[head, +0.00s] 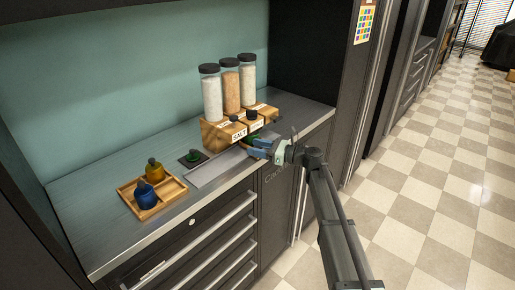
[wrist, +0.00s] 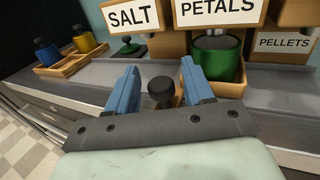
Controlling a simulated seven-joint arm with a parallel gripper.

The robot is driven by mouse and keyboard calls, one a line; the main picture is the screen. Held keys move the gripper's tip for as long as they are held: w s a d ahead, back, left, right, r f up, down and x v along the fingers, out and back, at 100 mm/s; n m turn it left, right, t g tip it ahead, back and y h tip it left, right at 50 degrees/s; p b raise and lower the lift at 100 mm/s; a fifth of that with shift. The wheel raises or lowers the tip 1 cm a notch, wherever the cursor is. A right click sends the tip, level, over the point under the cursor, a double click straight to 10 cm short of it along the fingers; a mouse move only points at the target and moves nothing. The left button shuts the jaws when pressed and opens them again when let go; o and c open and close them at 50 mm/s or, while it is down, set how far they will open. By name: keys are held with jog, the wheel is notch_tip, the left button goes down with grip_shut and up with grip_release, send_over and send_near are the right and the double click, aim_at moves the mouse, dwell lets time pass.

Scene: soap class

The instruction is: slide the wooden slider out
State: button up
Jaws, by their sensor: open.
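My gripper (head: 262,149) is at the counter's front edge, in front of the wooden dispenser (head: 212,135). In the wrist view, my gripper (wrist: 160,78) is open, with its blue fingers on either side of a round black knob (wrist: 161,89). A gap shows beside the knob, and I cannot tell whether either finger touches it. A little wood shows behind the knob, which may be the slider; most of it is hidden. A green cup (wrist: 221,62) stands beyond the right finger, below the PETALS label (wrist: 218,12).
Three jars (head: 229,88) stand on the dispenser. A small green-knobbed item (head: 193,156) lies near a flat grey plate (head: 216,168). Drawer handles line the cabinet front.

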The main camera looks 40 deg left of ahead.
grip_shut()
dwell(0.6)
